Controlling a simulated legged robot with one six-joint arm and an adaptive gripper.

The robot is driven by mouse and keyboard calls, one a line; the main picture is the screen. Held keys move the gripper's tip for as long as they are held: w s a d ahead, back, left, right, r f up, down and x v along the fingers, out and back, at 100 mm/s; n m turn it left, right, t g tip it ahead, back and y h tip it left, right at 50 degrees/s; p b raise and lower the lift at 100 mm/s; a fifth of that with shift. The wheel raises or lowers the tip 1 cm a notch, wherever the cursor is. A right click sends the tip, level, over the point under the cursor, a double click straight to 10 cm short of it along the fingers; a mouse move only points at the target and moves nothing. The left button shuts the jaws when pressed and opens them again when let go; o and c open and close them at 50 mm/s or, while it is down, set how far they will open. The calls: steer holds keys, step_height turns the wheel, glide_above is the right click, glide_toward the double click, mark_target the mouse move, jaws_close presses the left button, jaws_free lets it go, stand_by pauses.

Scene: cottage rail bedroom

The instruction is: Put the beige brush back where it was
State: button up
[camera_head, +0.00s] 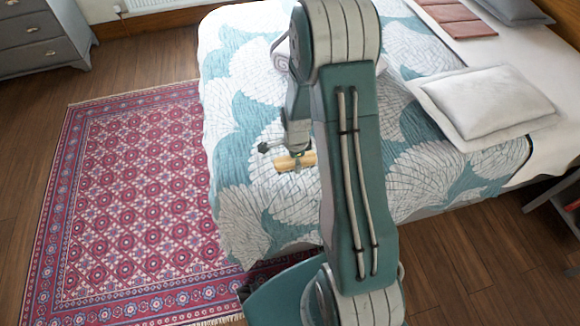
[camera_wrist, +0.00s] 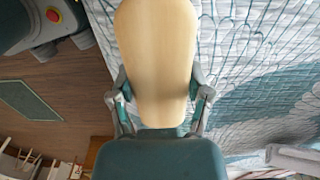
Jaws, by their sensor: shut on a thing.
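The beige brush (camera_wrist: 156,50) fills the upper middle of the wrist view, with its broad, smooth, pale face toward the camera. My gripper (camera_wrist: 158,82) is shut on it, with one finger on each side. In the head view the brush (camera_head: 286,163) shows as a small tan shape at the tip of my gripper (camera_head: 297,152), over the bed's near left part. My arm hides part of this area. I cannot tell whether the brush touches the quilt.
The bed (camera_head: 245,205) has a teal and white patterned quilt. A white pillow (camera_head: 485,103) lies to the right and folded pink cloth (camera_head: 455,17) at the upper right. A red patterned rug (camera_head: 130,200) lies left of the bed. A grey dresser (camera_head: 40,35) stands upper left.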

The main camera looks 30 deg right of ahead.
mark_target(290, 162)
steer(key=w+f, duration=0.2)
steer(key=f, duration=0.1)
steer(key=shift+w+a, duration=0.1)
steer(key=shift+a, duration=0.2)
steer(key=shift+f, duration=1.4)
steer(key=o, duration=1.2)
steer(key=shift+f, duration=0.1)
step_height(290, 162, up, 12)
steer(key=shift+r, duration=0.15)
